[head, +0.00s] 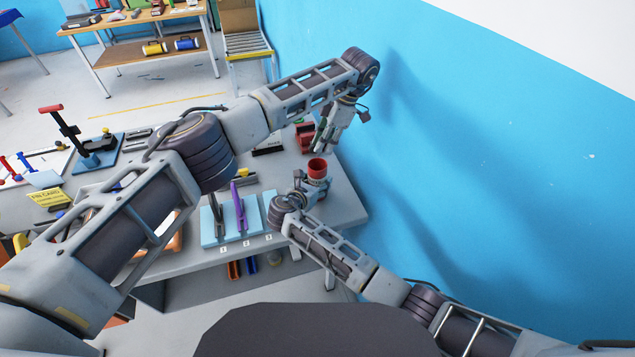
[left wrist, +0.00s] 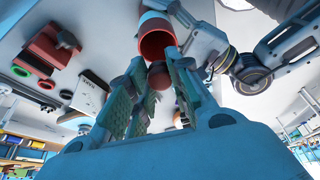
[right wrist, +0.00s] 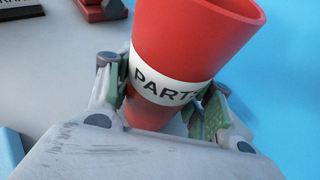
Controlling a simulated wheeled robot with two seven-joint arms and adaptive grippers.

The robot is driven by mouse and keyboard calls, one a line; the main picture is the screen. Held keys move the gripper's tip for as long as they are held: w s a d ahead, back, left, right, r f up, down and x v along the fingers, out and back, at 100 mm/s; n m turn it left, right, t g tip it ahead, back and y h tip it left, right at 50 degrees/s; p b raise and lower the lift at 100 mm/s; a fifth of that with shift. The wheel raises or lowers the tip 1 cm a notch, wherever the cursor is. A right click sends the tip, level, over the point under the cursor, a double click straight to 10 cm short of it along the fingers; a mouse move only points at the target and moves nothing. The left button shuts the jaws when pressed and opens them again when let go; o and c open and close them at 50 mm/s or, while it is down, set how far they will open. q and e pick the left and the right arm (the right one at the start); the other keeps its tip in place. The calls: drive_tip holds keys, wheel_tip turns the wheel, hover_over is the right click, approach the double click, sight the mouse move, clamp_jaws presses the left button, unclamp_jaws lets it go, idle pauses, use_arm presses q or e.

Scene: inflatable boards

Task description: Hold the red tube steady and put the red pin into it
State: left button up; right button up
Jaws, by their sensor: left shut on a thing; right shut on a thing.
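The red tube (head: 317,168) stands near the right end of the grey table, with its open mouth up. In the right wrist view the tube (right wrist: 195,50) has a white band reading "PART", and my right gripper (right wrist: 165,100) is shut around it. In the left wrist view the tube's mouth (left wrist: 156,43) lies just beyond my left fingertips. My left gripper (head: 322,143) is above the tube in the head view. Its fingers are shut on a dark red, round-ended piece, the red pin (left wrist: 159,76), mostly hidden by them. The pin is hidden in the head view.
A blue board (head: 211,238) with purple and dark upright clamps is left of the tube. A red block (head: 303,136) and a black labelled piece (head: 268,151) lie behind. The blue wall (head: 480,190) is close on the right.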

sight(324, 162)
use_arm(q)
drive_tip(key=shift+s+a+f, duration=0.1)
drive_tip(key=shift+f, duration=1.8)
drive_tip(key=shift+s+a+f, duration=0.1)
drive_tip(key=shift+f, duration=1.8)
use_arm(e)
drive_tip(key=shift+s+r, duration=0.25)
use_arm(q)
drive_tip(key=o, duration=0.9)
drive_tip(key=shift+f, duration=0.1)
drive_tip(key=shift+c, duration=0.2)
use_arm(e)
drive_tip(key=shift+w, duration=0.1)
drive_tip(key=shift+f, duration=0.1)
use_arm(q)
drive_tip(key=shift+d, duration=0.2)
